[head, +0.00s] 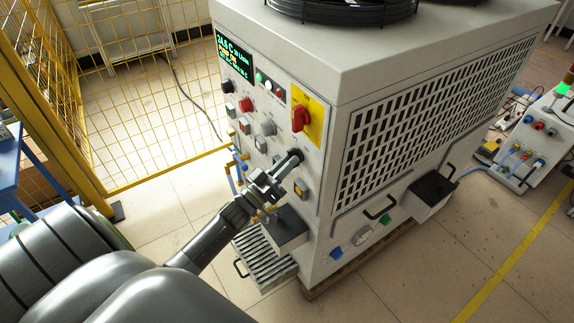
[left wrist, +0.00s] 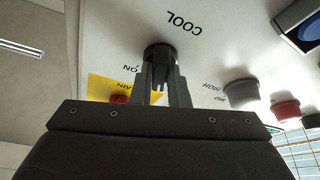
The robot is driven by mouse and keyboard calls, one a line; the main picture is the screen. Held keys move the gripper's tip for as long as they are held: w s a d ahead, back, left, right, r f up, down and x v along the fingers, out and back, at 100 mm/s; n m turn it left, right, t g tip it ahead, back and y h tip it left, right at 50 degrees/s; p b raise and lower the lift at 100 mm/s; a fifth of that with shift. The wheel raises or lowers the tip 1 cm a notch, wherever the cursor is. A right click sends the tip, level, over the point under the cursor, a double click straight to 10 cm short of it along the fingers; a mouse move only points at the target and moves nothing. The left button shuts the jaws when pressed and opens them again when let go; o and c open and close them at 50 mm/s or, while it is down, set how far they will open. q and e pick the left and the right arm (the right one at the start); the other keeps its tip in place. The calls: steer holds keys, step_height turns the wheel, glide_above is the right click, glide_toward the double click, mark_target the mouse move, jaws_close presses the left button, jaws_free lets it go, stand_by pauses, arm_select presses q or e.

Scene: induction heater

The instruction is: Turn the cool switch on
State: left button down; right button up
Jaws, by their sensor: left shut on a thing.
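The cool switch (left wrist: 160,50) is a round black knob on the pale panel, with the word COOL upside down beside it in the left wrist view. My left gripper (left wrist: 161,80) is shut on it, with one finger on each side. In the head view the left gripper (head: 287,164) reaches the front panel of the machine below the red rotary switch (head: 299,117) on its yellow plate. The fingers largely hide the knob there, so its setting cannot be read. The right gripper is not in view.
The large white induction heater cabinet (head: 400,60) fills the middle. Other knobs and buttons, such as a red one (head: 246,104) and a grey one (head: 268,127), sit close by on the panel. A box (head: 287,232) juts out below the gripper. A yellow mesh fence (head: 110,70) stands at left.

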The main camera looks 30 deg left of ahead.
arm_select(q)
steer(key=shift+w+a+m+g+h+b, duration=0.1)
steer(key=shift+m+g+h+b, duration=0.8)
steer(key=shift+m, duration=1.6)
steer(key=shift+s+a+m+g+h+b, duration=0.1)
steer(key=shift+m+g+h+b, duration=0.3)
steer(key=shift+m+h, duration=1.6)
steer(key=shift+w+a+m+g+h+b, duration=0.1)
steer(key=shift+m+g+h+b, duration=0.45)
steer(key=shift+m, duration=2.45)
steer(key=shift+m+b, duration=0.3)
steer(key=c, duration=1.4)
jaws_free()
steer(key=b+v, duration=0.3)
steer(key=v, duration=1.4)
